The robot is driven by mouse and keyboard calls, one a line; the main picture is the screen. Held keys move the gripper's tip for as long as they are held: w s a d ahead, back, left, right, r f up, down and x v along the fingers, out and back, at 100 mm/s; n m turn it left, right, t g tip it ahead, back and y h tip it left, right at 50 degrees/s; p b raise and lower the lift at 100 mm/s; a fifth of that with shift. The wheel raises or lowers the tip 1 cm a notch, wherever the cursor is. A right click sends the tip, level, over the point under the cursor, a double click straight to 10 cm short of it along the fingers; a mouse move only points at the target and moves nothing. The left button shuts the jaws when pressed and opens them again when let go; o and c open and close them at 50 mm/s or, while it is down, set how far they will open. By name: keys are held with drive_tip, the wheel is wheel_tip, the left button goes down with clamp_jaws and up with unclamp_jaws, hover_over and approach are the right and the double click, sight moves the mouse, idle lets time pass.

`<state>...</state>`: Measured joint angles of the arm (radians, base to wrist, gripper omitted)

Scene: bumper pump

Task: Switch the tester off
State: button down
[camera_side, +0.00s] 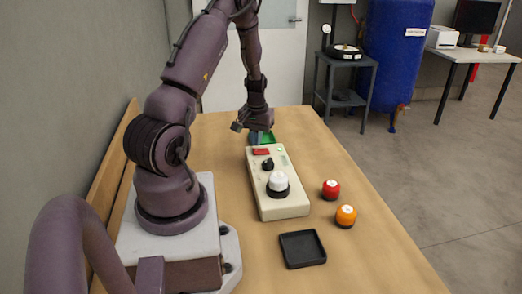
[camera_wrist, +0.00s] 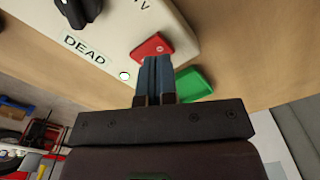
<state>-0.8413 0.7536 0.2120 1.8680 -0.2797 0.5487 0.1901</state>
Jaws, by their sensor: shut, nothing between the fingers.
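The tester is a cream box (camera_side: 285,205) on the table, with a white domed button (camera_side: 278,181) on a black base and a black knob (camera_side: 268,163). A red rectangular switch (camera_side: 262,151) sits at its far end; it also shows in the wrist view (camera_wrist: 148,46). A label reading DEAD (camera_wrist: 84,49) and a small pale round light (camera_wrist: 124,76) are beside it. My gripper (camera_wrist: 157,62) is shut and empty. Its fingertips overlap the near edge of the red switch in the wrist view; I cannot tell whether they touch it.
A green item (camera_side: 267,137) lies just beyond the tester's far end, close to my fingers. A red-topped button (camera_side: 331,189) and an orange one (camera_side: 346,216) stand right of the tester. A black tray (camera_side: 303,250) lies in front.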

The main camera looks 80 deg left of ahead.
sight(256, 150)
drive_tip(key=shift+f, duration=1.25)
idle(1.0)
drive_tip(key=shift+r, duration=3.5)
drive_tip(key=d+r+m+t, duration=0.2)
drive_tip(key=d+r+m, duration=0.2)
drive_tip(key=d+r, duration=0.3)
drive_tip(key=s+d+r+m+t, duration=0.1)
drive_tip(key=d+r+m, duration=0.3)
drive_tip(key=d+r, duration=0.4)
drive_tip(key=d+r+m+t, duration=0.2)
drive_tip(key=d+r, duration=0.6)
drive_tip(key=d, duration=1)
drive_tip(key=shift+s+d+m+t, duration=0.3)
drive_tip(key=shift+d+m, duration=0.1)
drive_tip(key=shift+m, duration=0.6)
